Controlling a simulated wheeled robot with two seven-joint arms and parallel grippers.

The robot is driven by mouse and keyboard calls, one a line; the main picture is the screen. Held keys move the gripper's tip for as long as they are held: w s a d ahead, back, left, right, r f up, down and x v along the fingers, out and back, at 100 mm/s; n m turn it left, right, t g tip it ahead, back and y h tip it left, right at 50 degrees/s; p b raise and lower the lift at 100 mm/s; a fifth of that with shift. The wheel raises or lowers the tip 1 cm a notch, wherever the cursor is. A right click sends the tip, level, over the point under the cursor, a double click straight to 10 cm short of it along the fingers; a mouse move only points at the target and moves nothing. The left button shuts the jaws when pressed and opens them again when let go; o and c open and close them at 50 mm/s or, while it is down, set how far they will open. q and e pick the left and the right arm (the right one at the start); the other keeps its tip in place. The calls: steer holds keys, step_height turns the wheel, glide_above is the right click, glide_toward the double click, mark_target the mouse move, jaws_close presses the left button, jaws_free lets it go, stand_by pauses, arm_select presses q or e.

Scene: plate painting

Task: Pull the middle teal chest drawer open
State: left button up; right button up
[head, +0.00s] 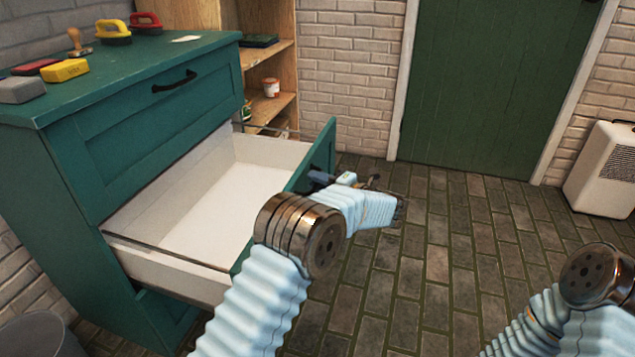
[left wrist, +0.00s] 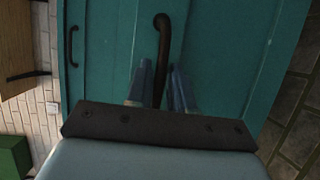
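The teal chest (head: 150,105) stands at the left. Its middle drawer (head: 225,205) is pulled far out, with an empty white inside; its teal front (head: 322,150) faces right. My left gripper (head: 320,178) is at the outer side of that front, partly hidden by my wrist. In the left wrist view, the dark drawer handle (left wrist: 162,35) runs between the two blue fingers of my left gripper (left wrist: 161,85), which look closed around it. The top drawer is shut, with a dark handle (head: 174,81). My right arm shows at lower right; its gripper is out of frame.
On the chest top lie a yellow block (head: 65,70), a grey block (head: 20,90), a stamp (head: 78,42) and yellow and red handled tools. A wooden shelf (head: 268,60) stands behind. A white heater (head: 603,172) is at right. Brick floor (head: 450,220) before the green door is clear.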

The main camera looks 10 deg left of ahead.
arm_select(q)
steer(key=shift+o, duration=1.1)
steer(key=v, duration=1.3)
steer(key=shift+s+d, duration=0.2)
steer(key=shift+d, duration=0.15)
